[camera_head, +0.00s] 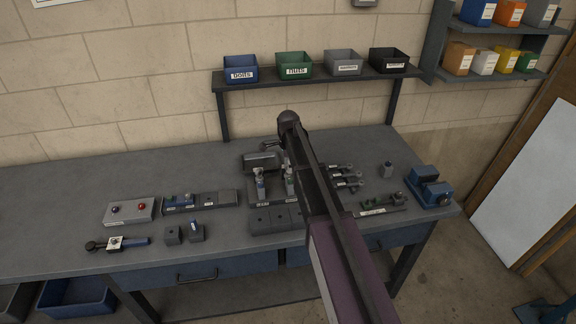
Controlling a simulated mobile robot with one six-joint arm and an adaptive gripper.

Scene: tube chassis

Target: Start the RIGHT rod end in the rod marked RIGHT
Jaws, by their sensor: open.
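Several metal pieces with ring-like ends, which look like rod ends (345,180), lie side by side just right of my arm. Their markings are too small to read, so I cannot tell which is RIGHT. Two small upright pieces, the left one (261,184) and the right one (290,181), stand in a dark fixture (275,198) at mid-bench. They may be the rods. A pale label on the fixture is unreadable. My arm crosses the view from the lower right and covers part of the fixture. My gripper is hidden and cannot be made out.
A grey button box (130,211), a dark tray (215,199) and small blocks (184,234) are on the left. A blue vise (428,187) and a green-topped part (390,203) are on the right. Labelled bins stand on the rear shelf (315,75). The far-left bench is clear.

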